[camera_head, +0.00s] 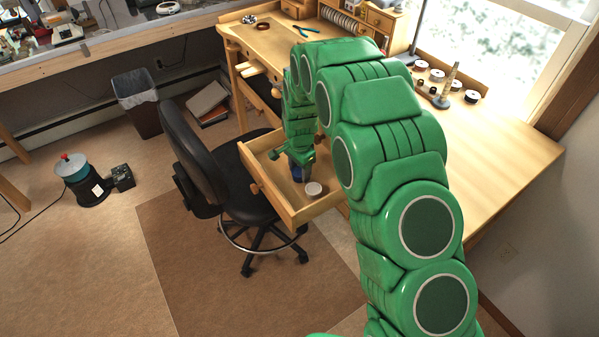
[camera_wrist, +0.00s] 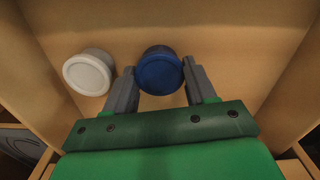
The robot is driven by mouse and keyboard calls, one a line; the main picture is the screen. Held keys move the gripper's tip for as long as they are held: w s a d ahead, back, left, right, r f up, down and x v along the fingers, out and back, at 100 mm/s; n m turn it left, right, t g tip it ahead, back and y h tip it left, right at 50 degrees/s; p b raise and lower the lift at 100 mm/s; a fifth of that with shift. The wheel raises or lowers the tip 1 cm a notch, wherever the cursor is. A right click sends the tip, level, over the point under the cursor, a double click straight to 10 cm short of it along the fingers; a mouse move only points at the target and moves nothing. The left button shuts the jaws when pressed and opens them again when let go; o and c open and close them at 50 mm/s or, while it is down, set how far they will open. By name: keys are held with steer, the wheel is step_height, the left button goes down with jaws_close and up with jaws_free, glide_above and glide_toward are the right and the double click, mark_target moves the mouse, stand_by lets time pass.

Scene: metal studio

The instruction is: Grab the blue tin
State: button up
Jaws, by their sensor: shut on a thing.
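The blue tin (camera_wrist: 159,72) is round with a dark blue lid, in the open wooden drawer (camera_head: 310,209). My gripper (camera_wrist: 157,82) has one grey finger on each side of the tin and is shut on it. In the head view the blue tin (camera_head: 297,174) shows only as a small dark blue patch beneath my gripper (camera_head: 299,163). I cannot tell whether the tin touches the drawer floor.
A white tin (camera_wrist: 88,73) sits just left of the blue tin in the wrist view, close to my left finger. Drawer walls stand around both. A black office chair (camera_head: 190,150) is close to the drawer's left side. The wooden desk (camera_head: 500,150) is behind and right.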

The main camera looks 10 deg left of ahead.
steer(key=shift+r, duration=0.35)
step_height(320, 180, up, 2)
steer(key=shift+r, duration=0.1)
steer(key=s+d+r, duration=0.6)
steer(key=s+r, duration=0.4)
steer(key=s, duration=0.2)
steer(key=shift+s, duration=0.3)
